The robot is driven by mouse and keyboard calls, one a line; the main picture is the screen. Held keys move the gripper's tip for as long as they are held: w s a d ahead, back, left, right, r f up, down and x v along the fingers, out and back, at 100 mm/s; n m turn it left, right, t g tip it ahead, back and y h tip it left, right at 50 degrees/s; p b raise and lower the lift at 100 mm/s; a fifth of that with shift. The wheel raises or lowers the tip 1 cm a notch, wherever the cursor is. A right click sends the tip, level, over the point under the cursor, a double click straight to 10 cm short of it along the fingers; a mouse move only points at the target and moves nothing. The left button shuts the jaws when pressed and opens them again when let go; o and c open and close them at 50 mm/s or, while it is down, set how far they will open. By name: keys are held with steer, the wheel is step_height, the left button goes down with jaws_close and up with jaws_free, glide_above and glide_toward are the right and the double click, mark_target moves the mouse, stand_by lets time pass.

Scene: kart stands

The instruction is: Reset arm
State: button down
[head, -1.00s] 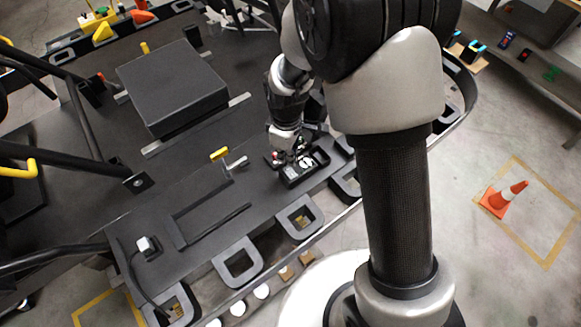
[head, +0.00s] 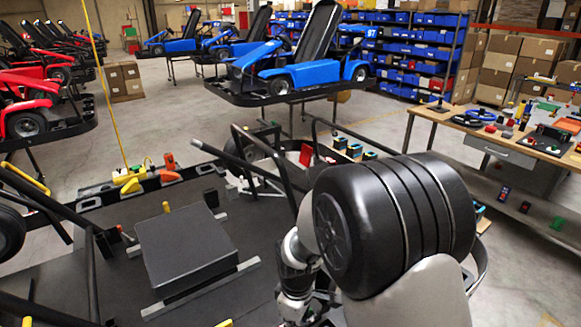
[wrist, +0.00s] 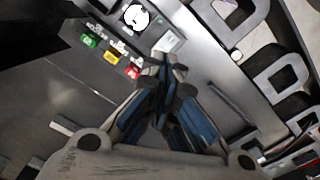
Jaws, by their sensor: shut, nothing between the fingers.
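My gripper (wrist: 164,68) shows in the wrist view with its two blue-padded fingers together at the tips and nothing between them. It is over a dark kart deck, beside a small panel with a green button (wrist: 89,41), a yellow button (wrist: 112,56) and a red button (wrist: 133,72). A white round part (wrist: 137,17) lies just beyond the panel. Whether the fingertips touch the panel cannot be told. In the head view my arm comes down at the lower middle, and the fingertips are cut off by the bottom edge.
The kart deck carries a raised black box (head: 186,250) and black tube bars. A workbench (head: 440,118) with tools and parts stands at right. A blue kart (head: 290,65) is on a stand behind, red karts (head: 30,105) at left. The grey floor between is open.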

steer(key=s+d+r+m+t, duration=0.1)
steer(key=s+d+r+m, duration=0.2)
steer(key=r, duration=0.7)
steer(key=s+d+r+m+t+b, duration=0.1)
steer(key=s+d+r+m, duration=0.3)
steer(key=s, duration=0.4)
steer(key=s+d+r+m+t+b, duration=0.2)
steer(key=s+d+r+m, duration=0.3)
steer(key=s, duration=0.3)
steer(key=shift+s+d+r+m+t, duration=0.2)
steer(key=shift+s+r+m+t, duration=0.15)
steer(key=shift+r, duration=0.55)
steer(key=shift+w+d, duration=0.1)
steer(key=shift+w, duration=0.05)
